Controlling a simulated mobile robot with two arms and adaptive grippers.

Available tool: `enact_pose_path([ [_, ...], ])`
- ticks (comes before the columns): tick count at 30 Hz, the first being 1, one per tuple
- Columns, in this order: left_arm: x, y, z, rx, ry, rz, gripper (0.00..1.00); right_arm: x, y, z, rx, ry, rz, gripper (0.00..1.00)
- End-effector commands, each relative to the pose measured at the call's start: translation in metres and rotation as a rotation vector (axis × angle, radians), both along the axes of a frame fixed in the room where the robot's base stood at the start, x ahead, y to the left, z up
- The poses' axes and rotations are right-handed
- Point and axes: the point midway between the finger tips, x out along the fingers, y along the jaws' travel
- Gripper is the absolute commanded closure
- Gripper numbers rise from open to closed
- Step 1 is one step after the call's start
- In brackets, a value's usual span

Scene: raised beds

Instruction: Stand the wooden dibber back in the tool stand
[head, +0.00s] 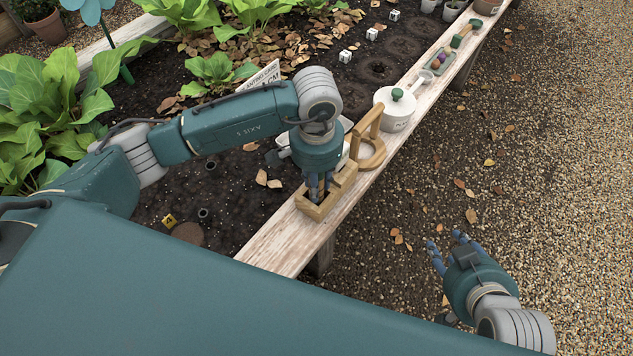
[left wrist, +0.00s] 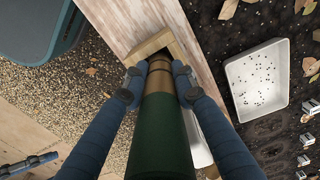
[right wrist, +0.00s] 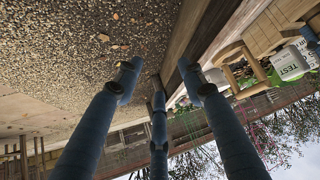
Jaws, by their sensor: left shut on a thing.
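The dibber (left wrist: 163,125) shows in the left wrist view as a dark green shaft with a tan band and a darker lower part. My left gripper (left wrist: 154,78), also in the head view (head: 318,190), is shut on it. The dibber's lower end is over or inside the wooden tool stand (head: 343,187), a small open box on the plank; its rim also shows in the left wrist view (left wrist: 148,48). I cannot tell how deep the end is. In the head view the hand hides the dibber. My right gripper (head: 446,246) is open and empty over the gravel.
The stand sits on a narrow plank edge (head: 272,246) of the raised bed. A white tray (left wrist: 262,82) lies on the soil beside the plank. Gravel to the right is open.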

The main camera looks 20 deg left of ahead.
Motion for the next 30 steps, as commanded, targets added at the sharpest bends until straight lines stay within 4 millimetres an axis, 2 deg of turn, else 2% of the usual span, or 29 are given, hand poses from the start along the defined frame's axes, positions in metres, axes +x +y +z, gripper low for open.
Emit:
enact_pose_path([
  [7,0.000,0.000,-0.001,0.000,-0.001,0.000,1.00,0.006,0.002,0.004,0.007,-0.030,0.003,0.60],
  [8,0.000,0.000,-0.001,0.000,0.000,0.000,0.72,0.007,0.003,0.005,0.008,-0.035,0.003,0.60],
  [10,0.000,0.000,-0.001,0.000,0.000,0.000,0.58,0.008,0.003,0.007,0.009,-0.041,0.003,0.60],
  [11,0.000,0.000,-0.001,0.000,0.000,0.000,0.55,0.009,0.003,0.007,0.009,-0.042,0.003,0.60],
  [22,0.000,0.000,0.000,0.000,0.000,0.000,0.55,0.009,0.002,0.007,0.006,-0.032,0.003,0.60],
  [26,0.000,0.000,0.003,0.000,0.000,0.000,0.55,-0.012,-0.004,-0.008,-0.011,0.059,-0.004,0.60],
  [30,0.002,0.000,0.033,0.000,-0.005,0.000,0.55,-0.038,-0.013,-0.020,-0.036,0.173,-0.014,0.60],
])
